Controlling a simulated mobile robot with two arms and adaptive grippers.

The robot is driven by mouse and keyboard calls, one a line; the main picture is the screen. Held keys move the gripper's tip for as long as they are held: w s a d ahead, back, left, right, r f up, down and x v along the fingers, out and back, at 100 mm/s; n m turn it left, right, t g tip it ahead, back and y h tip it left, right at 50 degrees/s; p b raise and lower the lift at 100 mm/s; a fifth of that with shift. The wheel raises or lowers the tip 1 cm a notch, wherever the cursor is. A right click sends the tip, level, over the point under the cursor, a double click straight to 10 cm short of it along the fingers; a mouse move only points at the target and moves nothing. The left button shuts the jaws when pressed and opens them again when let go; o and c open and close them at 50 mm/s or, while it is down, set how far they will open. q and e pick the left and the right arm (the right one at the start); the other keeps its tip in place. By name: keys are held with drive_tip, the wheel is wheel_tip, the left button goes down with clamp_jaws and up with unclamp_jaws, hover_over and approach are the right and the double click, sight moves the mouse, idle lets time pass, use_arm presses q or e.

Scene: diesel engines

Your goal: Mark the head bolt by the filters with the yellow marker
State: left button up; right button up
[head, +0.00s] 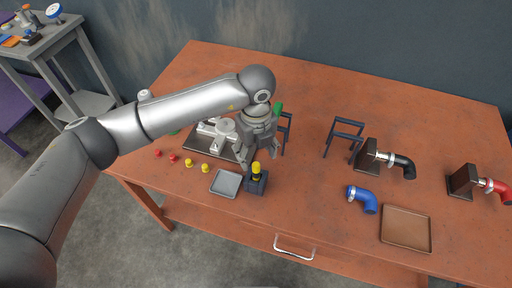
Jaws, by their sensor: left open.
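The yellow marker (256,168) stands upright in a small dark holder (257,186) near the front of the orange-brown table. My left gripper (257,158) is open and points down, just above and behind the marker, its fingers spread to either side; I cannot tell whether they touch it. A pale grey engine part (222,134) lies on a dark tray left of the gripper, partly hidden by my arm. The head bolt and the filters cannot be made out clearly. My right gripper is not in view.
Small red and yellow knobs (205,168) and a grey tray (226,184) lie near the front edge. To the right are a dark stand (345,135), a blue elbow pipe (362,199), black and red elbow hoses (403,166) and a brown tray (405,229). The table's back right is clear.

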sight(256, 164)
use_arm(q)
drive_tip(key=shift+f+b, duration=2.25)
drive_tip(key=shift+f, duration=0.8)
drive_tip(key=shift+r, duration=0.1)
clamp_jaws()
